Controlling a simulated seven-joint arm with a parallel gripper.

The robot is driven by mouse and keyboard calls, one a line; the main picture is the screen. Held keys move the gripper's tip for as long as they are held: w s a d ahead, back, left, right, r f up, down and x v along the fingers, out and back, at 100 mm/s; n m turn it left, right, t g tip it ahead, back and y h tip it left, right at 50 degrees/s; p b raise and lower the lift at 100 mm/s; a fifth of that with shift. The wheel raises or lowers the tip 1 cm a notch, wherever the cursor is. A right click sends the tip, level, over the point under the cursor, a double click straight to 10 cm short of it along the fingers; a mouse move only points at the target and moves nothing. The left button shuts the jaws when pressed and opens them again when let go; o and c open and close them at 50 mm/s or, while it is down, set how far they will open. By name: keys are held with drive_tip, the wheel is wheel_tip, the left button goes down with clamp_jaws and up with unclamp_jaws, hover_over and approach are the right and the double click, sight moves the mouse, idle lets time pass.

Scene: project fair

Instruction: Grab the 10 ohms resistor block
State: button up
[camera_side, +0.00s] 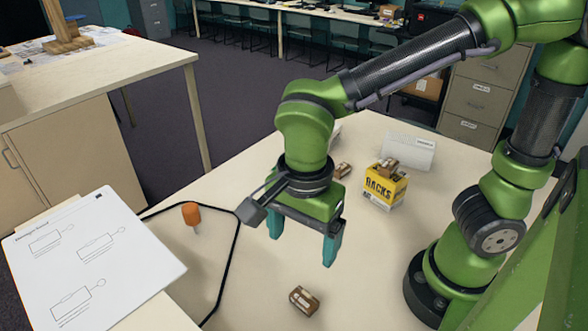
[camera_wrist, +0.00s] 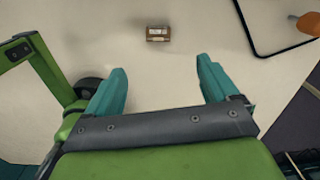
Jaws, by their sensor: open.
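Several small brown resistor blocks are in view; their labels are too small to read, so I cannot tell which is 10 ohms. One block (camera_side: 304,301) lies on the table near the front of the side view. What looks like the same block (camera_wrist: 158,33) shows at the top centre of the wrist view. Another block (camera_side: 388,165) sits on a yellow box, and a third (camera_side: 342,170) lies behind my gripper. My gripper (camera_side: 302,249) is open and empty above the table, pointing down. In the wrist view its teal fingers (camera_wrist: 160,68) are wide apart, with nothing between them.
The yellow box (camera_side: 384,190) reads "RACKS". A white card or box (camera_side: 408,152) stands behind it. An orange-handled screwdriver (camera_side: 191,213) and a black cable (camera_side: 237,250) are on the left. A drawing sheet (camera_side: 90,262) lies at the front left. The table around the front block is clear.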

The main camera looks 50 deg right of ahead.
drive_tip(key=m, duration=0.2)
hover_over(304, 298)
wheel_tip(304, 298, down, 11)
drive_tip(key=shift+w+a+f, duration=0.1)
drive_tip(key=shift+f, duration=2.75)
drive_tip(key=c, duration=1.2)
